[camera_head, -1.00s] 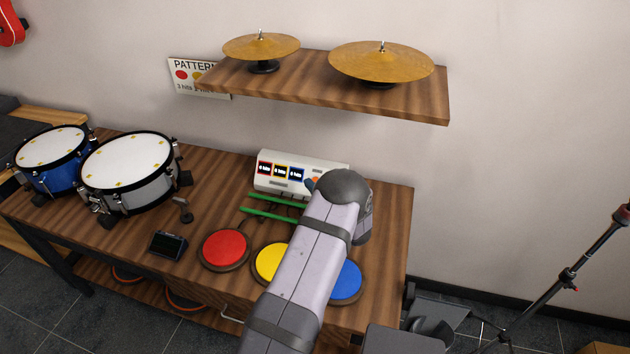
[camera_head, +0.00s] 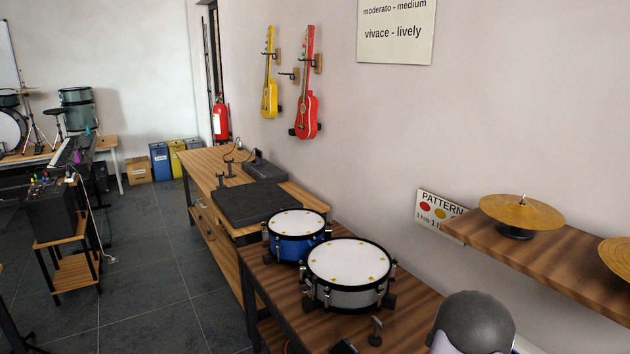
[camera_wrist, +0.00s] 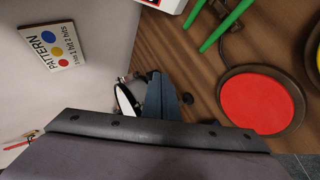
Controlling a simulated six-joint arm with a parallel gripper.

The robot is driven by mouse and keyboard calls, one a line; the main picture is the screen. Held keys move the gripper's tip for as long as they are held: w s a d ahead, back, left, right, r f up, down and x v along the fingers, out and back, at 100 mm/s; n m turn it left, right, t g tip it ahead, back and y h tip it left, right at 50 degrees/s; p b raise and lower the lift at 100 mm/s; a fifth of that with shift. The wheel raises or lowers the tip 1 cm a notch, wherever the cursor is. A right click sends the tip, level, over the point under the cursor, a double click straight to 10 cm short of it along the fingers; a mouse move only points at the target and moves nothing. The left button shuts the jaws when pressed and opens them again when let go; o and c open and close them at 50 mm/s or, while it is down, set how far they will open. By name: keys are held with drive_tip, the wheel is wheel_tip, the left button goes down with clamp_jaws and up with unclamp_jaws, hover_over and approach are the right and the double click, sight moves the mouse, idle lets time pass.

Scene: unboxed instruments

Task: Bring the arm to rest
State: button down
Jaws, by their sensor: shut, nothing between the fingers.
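My gripper (camera_wrist: 162,92) shows in the wrist view as dark blue-grey fingers, shut and empty, above the wooden table (camera_wrist: 172,50). A red pad (camera_wrist: 262,100) lies to its right and green sticks (camera_wrist: 222,25) lie beyond it; the fingers look apart from both. In the head view only a rounded grey joint of my arm (camera_head: 475,325) shows at the bottom right; the gripper itself is out of that view.
A white-grey drum (camera_head: 348,262) and a blue drum (camera_head: 296,224) stand on the table, left of my arm. A wooden shelf (camera_head: 560,258) with cymbals (camera_head: 522,212) juts from the wall. A pattern sign (camera_wrist: 52,45) hangs on the wall. Floor at left is partly clear.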

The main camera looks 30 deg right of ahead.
drive_tip(key=w+a+r+m+g+y+p, duration=0.1)
drive_tip(key=w+a+r+m+g+y, duration=0.15)
drive_tip(key=a, duration=1.15)
drive_tip(key=w+a+r+m+g+y, duration=0.1)
drive_tip(key=w+a+y, duration=0.15)
drive_tip(key=a, duration=1.15)
drive_tip(key=s+a+r+m+g+y, duration=0.1)
drive_tip(key=s+a+g, duration=0.1)
drive_tip(key=s+a, duration=0.75)
drive_tip(key=s+a+r+m+g+y, duration=0.1)
drive_tip(key=s+a+m+g+y, duration=0.15)
drive_tip(key=s+a, duration=0.7)
drive_tip(key=w+a+f+b, duration=0.1)
drive_tip(key=w+f+b, duration=0.1)
drive_tip(key=f+b, duration=3.2)
drive_tip(key=w+a+f+b, duration=0.2)
drive_tip(key=f+b, duration=3.2)
drive_tip(key=f, duration=0.1)
drive_tip(key=shift+n+h, duration=0.4)
drive_tip(key=shift+h, duration=0.05)
